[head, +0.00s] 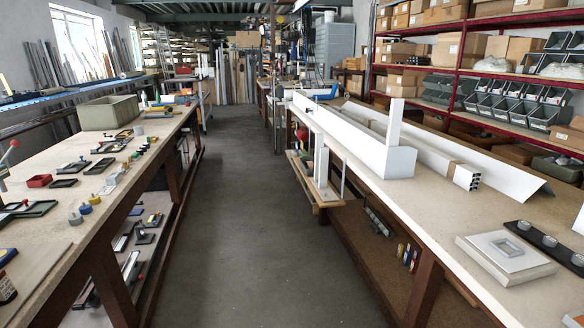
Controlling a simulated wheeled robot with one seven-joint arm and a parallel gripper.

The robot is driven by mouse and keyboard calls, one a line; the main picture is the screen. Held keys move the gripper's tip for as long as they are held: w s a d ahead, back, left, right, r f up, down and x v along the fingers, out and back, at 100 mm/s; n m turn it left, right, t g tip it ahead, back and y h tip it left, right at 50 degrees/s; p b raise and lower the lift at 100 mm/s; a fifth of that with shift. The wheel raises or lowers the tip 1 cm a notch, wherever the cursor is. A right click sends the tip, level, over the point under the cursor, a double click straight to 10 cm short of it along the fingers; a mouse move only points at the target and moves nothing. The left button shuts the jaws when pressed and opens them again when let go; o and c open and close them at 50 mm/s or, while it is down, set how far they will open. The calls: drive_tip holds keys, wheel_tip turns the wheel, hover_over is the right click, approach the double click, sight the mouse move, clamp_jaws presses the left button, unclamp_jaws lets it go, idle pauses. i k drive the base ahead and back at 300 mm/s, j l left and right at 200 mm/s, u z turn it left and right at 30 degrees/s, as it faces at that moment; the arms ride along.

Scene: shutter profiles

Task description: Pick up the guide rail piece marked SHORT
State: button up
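I cannot read a SHORT marking on anything, so I cannot tell which piece is the guide rail piece so marked. Several long pale profiles lie lengthwise on the right bench. One is a large white box-shaped profile (345,135) near the bench's aisle edge, with a short white upright (395,122) at its near end. To its right lies a bundle of white hollow profiles (432,157) with open dark ends and a brown band. Farther right is a long white angled profile (480,160). My gripper is not in view.
The right bench (425,220) has bare room in front of the profiles; a square pale plate (505,258) and a dark strip with round pieces (548,243) lie nearer. The left bench (60,225) holds small tools and a bin (108,113). The aisle floor (235,190) between is clear.

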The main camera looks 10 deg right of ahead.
sight(397, 104)
drive_tip(key=i, duration=1.95)
